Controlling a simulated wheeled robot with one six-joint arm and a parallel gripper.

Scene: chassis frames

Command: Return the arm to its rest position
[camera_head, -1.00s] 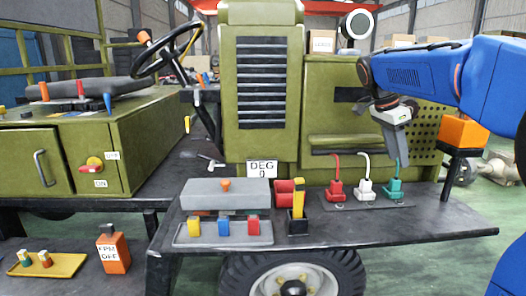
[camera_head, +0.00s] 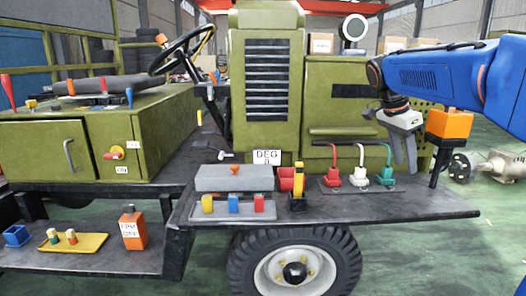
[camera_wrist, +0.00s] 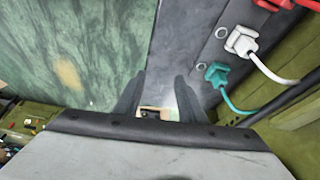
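My blue arm (camera_head: 435,78) reaches in from the right edge of the head view. My gripper (camera_head: 405,168) hangs fingers down at the right part of the dark shelf, just right of the teal plug (camera_head: 385,177). In the wrist view its two dark fingers (camera_wrist: 158,98) stand apart, with no held object visible between them. The teal plug (camera_wrist: 217,73) and white plug (camera_wrist: 241,42) show to the right of the fingers there, clear of them.
The dark shelf (camera_head: 420,208) carries a red plug (camera_head: 333,178), a grey block (camera_head: 235,178) and a tray of coloured pieces. An orange box (camera_head: 449,123) on a post stands close right of my gripper. Green floor (camera_head: 410,260) is open at the front right.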

